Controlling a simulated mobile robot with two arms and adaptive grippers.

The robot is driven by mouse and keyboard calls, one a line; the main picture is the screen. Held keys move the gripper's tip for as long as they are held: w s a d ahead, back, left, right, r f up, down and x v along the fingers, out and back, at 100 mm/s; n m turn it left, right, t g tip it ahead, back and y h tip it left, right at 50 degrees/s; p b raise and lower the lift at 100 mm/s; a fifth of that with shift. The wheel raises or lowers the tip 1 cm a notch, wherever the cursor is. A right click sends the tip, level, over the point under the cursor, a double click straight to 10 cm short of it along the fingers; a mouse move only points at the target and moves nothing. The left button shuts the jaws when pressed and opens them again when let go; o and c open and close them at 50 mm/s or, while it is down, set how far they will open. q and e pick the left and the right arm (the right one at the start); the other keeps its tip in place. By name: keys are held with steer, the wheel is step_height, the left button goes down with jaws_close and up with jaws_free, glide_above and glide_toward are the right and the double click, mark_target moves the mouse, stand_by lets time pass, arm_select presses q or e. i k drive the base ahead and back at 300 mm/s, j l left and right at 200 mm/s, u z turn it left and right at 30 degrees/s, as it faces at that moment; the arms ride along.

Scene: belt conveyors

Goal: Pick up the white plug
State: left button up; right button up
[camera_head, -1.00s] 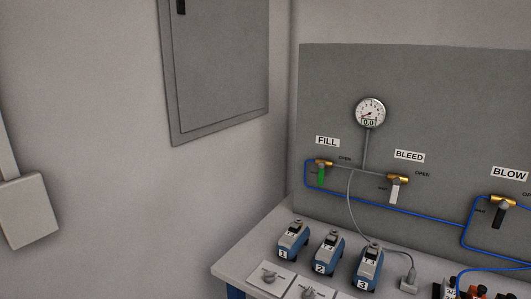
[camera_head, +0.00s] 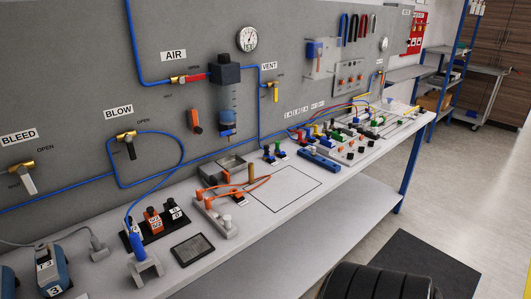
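A small white plug-like piece (camera_head: 227,222) stands at the near end of a pale connector block (camera_head: 215,215) on the bench, left of centre. An orange piece and orange tubes are at the same block. The view does not settle which of the two is the white plug. Neither of my grippers is recognisable in the view.
The long white bench (camera_head: 320,190) runs to the back right. A black pad (camera_head: 193,249) and a blue-tubed fitting stand (camera_head: 145,268) sit near its front edge. A black ribbed object (camera_head: 375,283) is at the bottom right. Valves and blue pipes line the grey panel.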

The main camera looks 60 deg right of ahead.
mark_target(227, 218)
steer(key=z, duration=1.55)
steer(key=u, duration=1.75)
steer(key=z, duration=1.75)
